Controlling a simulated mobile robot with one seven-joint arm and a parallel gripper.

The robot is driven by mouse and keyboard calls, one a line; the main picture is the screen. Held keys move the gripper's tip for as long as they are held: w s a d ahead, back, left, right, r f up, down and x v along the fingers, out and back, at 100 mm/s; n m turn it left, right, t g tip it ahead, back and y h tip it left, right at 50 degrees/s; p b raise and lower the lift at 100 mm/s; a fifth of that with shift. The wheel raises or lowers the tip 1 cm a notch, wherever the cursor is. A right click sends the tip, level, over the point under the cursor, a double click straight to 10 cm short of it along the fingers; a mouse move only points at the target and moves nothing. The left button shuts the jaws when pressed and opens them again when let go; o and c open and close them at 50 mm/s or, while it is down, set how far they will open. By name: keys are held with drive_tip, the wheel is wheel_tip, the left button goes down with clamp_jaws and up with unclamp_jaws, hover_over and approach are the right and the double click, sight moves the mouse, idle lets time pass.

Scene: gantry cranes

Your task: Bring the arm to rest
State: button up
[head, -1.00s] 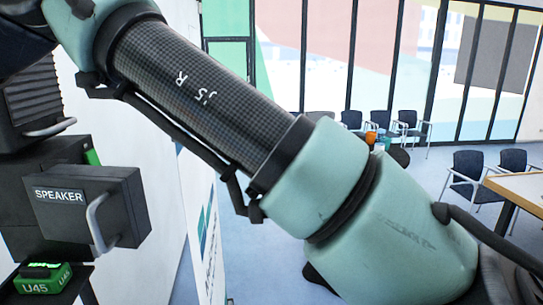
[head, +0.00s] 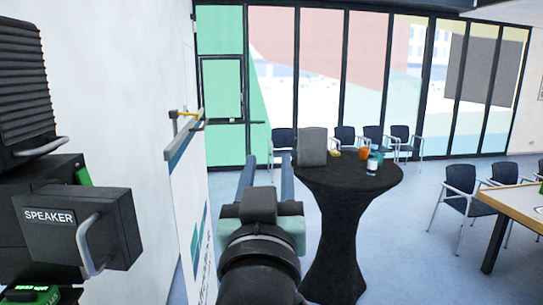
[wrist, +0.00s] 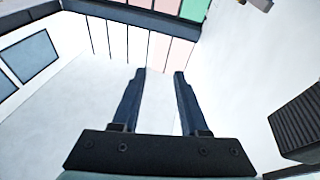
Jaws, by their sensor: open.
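My gripper (head: 266,172) is in the middle of the head view, raised and pointing away from me toward the windows. Its two dark blue fingers stand apart with nothing between them. In the wrist view the fingers (wrist: 157,78) are also spread and empty, with the room's wall and windows beyond. Part of my arm shows below the gripper in the head view. The gripper hides part of the floor and the left side of the black table.
A black standing table (head: 343,192) with a grey box (head: 312,147) and small items is right of my gripper. A speaker drawer (head: 78,229) and a white banner (head: 195,210) are at left. Chairs (head: 466,194) and a wooden table (head: 518,205) stand right.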

wheel_tip(320, 180, down, 12)
drive_tip(key=s+d+g, duration=0.1)
drive_tip(key=s+g, duration=0.1)
drive_tip(key=g, duration=0.2)
drive_tip(key=s+r+t+b, duration=1)
drive_tip(key=s+r+b, duration=0.1)
drive_tip(key=b, duration=0.4)
drive_tip(key=shift+s+m, duration=0.4)
drive_tip(key=shift+s, duration=0.4)
drive_tip(key=shift+d+f+b, duration=0.1)
drive_tip(key=shift+f+b, duration=0.05)
drive_tip(key=shift+b, duration=0.15)
